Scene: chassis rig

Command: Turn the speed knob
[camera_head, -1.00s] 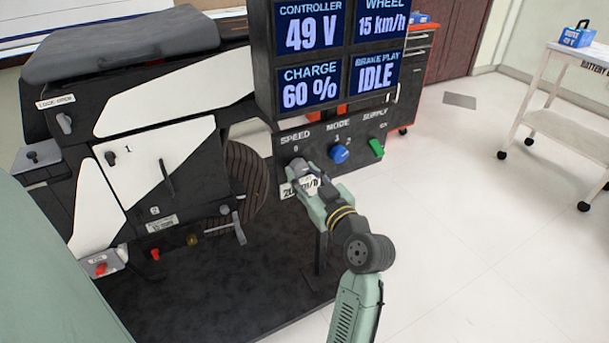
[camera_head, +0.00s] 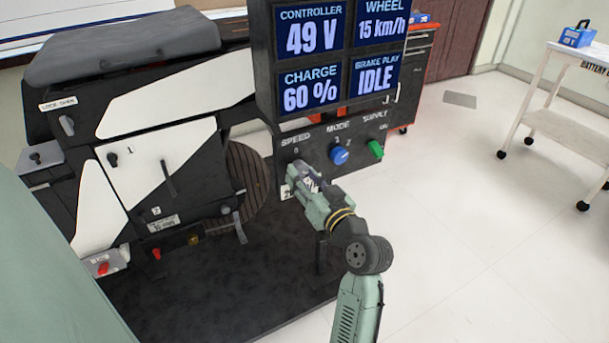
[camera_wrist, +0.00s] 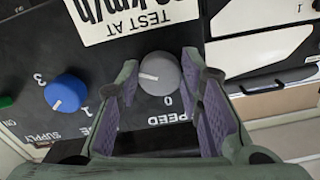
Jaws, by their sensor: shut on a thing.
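The grey speed knob (camera_wrist: 161,72) has a white pointer line and sits on the black panel by the "SPEED" and "0" markings in the wrist view. The pointer aims left in that view, not at the 0. My gripper (camera_wrist: 162,80) has its fingers on both sides of the knob and is shut on it. In the head view my gripper (camera_head: 300,174) is at the panel under the "SPEED" label and hides most of the knob. The display (camera_head: 331,55) above reads wheel 15 km/h, controller 49 V, charge 60 % and IDLE.
The blue mode knob (camera_head: 340,155) and green supply knob (camera_head: 376,149) are to the right on the same panel. A "TEST AT" km/h label (camera_wrist: 140,15) is close to the speed knob. The black-and-white chassis (camera_head: 150,150) stands at the left. Open floor lies right.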

